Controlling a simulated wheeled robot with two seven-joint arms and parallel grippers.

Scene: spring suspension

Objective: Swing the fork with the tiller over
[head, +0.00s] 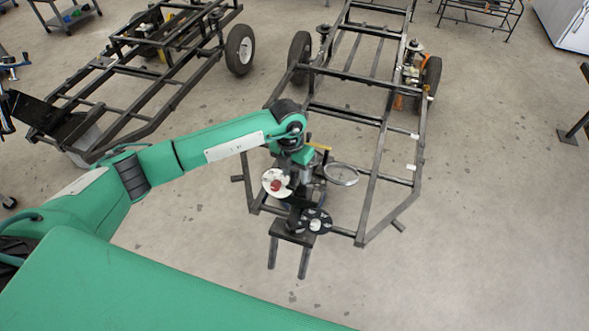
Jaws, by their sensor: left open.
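My left gripper (288,268) is open and empty, its two fingers pointing toward the bottom of the picture. A pale ring like a wheel rim (341,174) shows just right of my wrist, over the frame's near end. A short yellow bar (320,147) shows behind my wrist; I cannot tell whether it belongs to the tiller. I cannot surely pick out the fork, and my arm hides part of the frame's near left corner. My right gripper is out of view.
The frame has a left wheel (300,52), a right wheel (432,76) and orange parts (398,102). A second chassis (130,85) stands at the upper left, near my arm. A cart (68,16) is behind it. Floor at the lower right is clear.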

